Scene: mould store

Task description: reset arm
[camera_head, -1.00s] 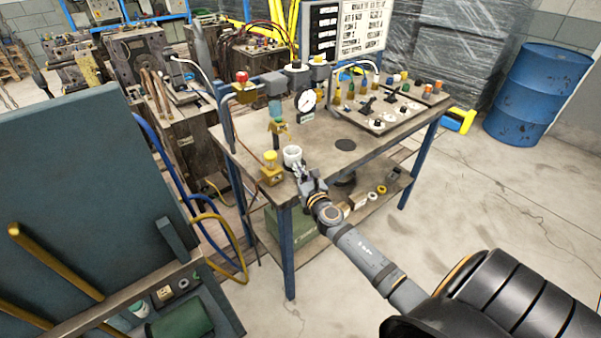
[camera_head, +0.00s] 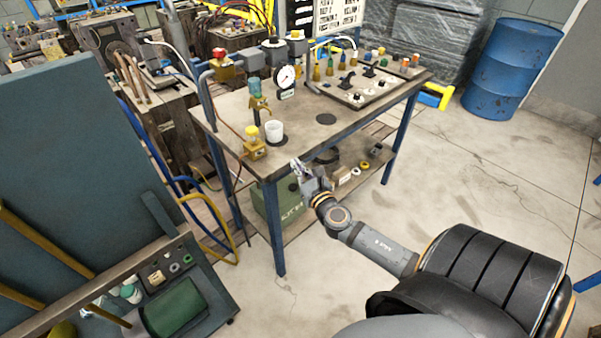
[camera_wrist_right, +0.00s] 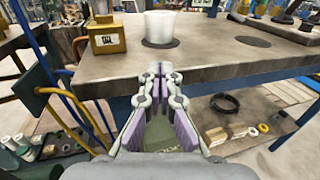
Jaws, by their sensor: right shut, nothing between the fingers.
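My right gripper (camera_head: 299,168) is shut and empty, just off the front edge of the workbench (camera_head: 232,140). In the right wrist view the fingers (camera_wrist_right: 158,88) point towards the bench edge, with nothing held. A white cup (camera_head: 274,132) stands upright on the bench top, apart from my fingers; it also shows in the right wrist view (camera_wrist_right: 160,27). My right arm reaches in from the lower right. My left gripper is out of sight.
A yellow block-shaped fitting (camera_head: 254,146) and a pressure gauge (camera_head: 286,78) are on the bench. A green box (camera_head: 282,206) is on its lower shelf. A blue drum (camera_head: 510,68) stands at the back right. The floor to the right is mostly clear.

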